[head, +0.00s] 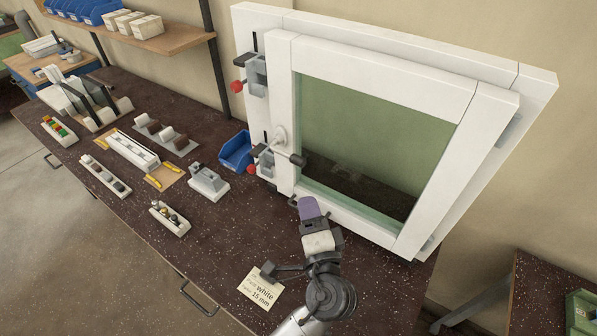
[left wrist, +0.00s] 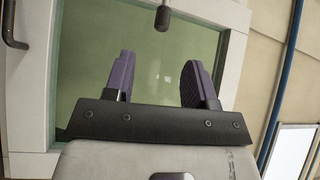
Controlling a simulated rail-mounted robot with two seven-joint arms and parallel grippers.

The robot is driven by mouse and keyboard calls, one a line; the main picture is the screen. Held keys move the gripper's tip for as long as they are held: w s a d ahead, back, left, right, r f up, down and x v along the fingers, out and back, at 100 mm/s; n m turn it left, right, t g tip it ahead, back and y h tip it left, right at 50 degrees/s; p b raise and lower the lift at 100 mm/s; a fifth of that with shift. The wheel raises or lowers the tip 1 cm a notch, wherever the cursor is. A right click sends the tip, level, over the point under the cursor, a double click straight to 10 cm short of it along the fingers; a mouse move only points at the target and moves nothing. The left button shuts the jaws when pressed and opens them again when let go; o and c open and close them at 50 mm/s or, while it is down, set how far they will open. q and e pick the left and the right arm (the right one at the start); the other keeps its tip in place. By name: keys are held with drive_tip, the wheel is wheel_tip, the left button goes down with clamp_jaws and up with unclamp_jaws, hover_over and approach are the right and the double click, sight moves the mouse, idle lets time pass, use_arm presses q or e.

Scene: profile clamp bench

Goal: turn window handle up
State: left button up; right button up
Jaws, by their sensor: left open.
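The white window (head: 282,92) stands upright on the bench, with a green glass pane (head: 375,130). Its handle (head: 279,137) has a white round base on the sash's left side. A dark grip (head: 297,159) shows just below and right of the base; I cannot tell its exact joint to it. In the left wrist view a dark-tipped lever (left wrist: 163,17) hangs in front of the pane at the top. My left gripper (head: 302,203) is open and empty below the handle, near the window's lower edge. Its purple fingers (left wrist: 157,65) stand apart with nothing between them. My right gripper is not in view.
Clamps with red knobs (head: 237,86) (head: 252,169) sit at the frame's left edge. A blue bin (head: 236,152), a grey block (head: 208,183) and several small racks stand left on the dark bench. A paper label (head: 260,287) lies near the front edge. Bench around the arm is mostly clear.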

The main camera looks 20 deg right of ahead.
sight(300, 166)
use_arm(q)
drive_tip(key=w, duration=0.4)
drive_tip(key=w+d+r, duration=0.1)
drive_tip(key=w, duration=0.4)
drive_tip(key=w+d+r, duration=0.1)
drive_tip(key=w, duration=0.3)
drive_tip(key=shift+w, duration=0.3)
drive_tip(key=shift+d, duration=0.1)
clamp_jaws()
